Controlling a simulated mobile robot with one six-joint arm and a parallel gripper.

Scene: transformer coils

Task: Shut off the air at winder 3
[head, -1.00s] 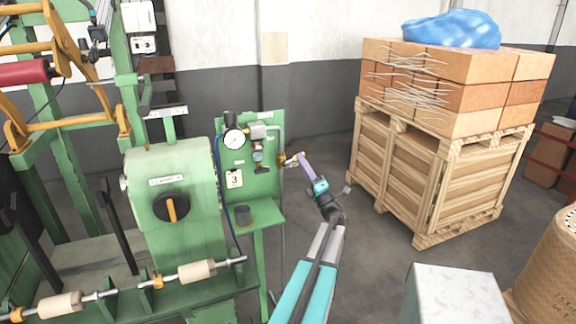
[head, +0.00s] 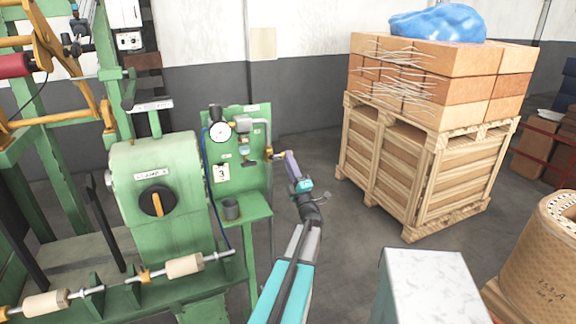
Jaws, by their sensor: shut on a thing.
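The green air panel (head: 258,185) of the winder carries a tag (head: 221,173) with the number 3. A round white gauge (head: 219,132) and grey pipe (head: 256,122) sit on it. A small brass valve (head: 277,156) sticks out at the panel's right edge. My gripper (head: 286,155) is at the valve's outer end and is shut on its handle. The jaws and purple part of my arm mostly hide the handle, so I cannot tell its exact angle.
The green winder housing (head: 180,150) with a black and orange knob (head: 157,201) stands left of the panel. A mug (head: 231,209) sits on the panel's shelf. A wooden crate (head: 385,165) stands to the right. Clear floor lies between panel and crate.

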